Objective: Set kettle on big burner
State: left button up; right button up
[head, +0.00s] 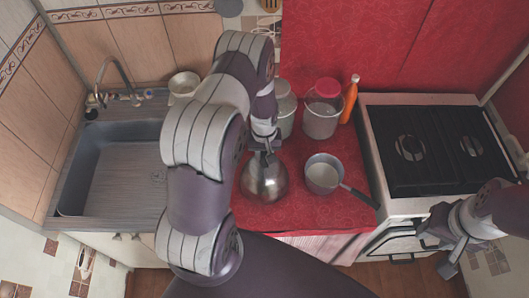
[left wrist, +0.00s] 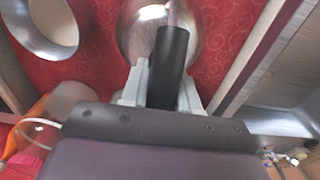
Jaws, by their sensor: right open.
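The shiny metal kettle (head: 264,182) is over the red counter, left of the pot. Its black handle (left wrist: 170,62) stands between the fingers of my left gripper (left wrist: 162,92), which look closed against both sides of it. In the head view, my left gripper (head: 264,148) is above the kettle and partly hidden by my arm. I cannot tell whether the kettle touches the counter. The stove (head: 385,180) at the right has a black top with a left burner (head: 410,148) and a right burner (head: 471,146), both bare. My right gripper (head: 436,240) is open and empty before the stove front.
A grey pot (head: 323,176) stands between kettle and stove, its dark handle pointing toward the stove. Behind it are a red-lidded container (head: 321,118), a grey-lidded container (head: 285,112) and an orange bottle (head: 350,98). A sink (head: 78,178) is at the left.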

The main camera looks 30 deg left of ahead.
pick_arm(q)
jog(key=o, duration=0.4)
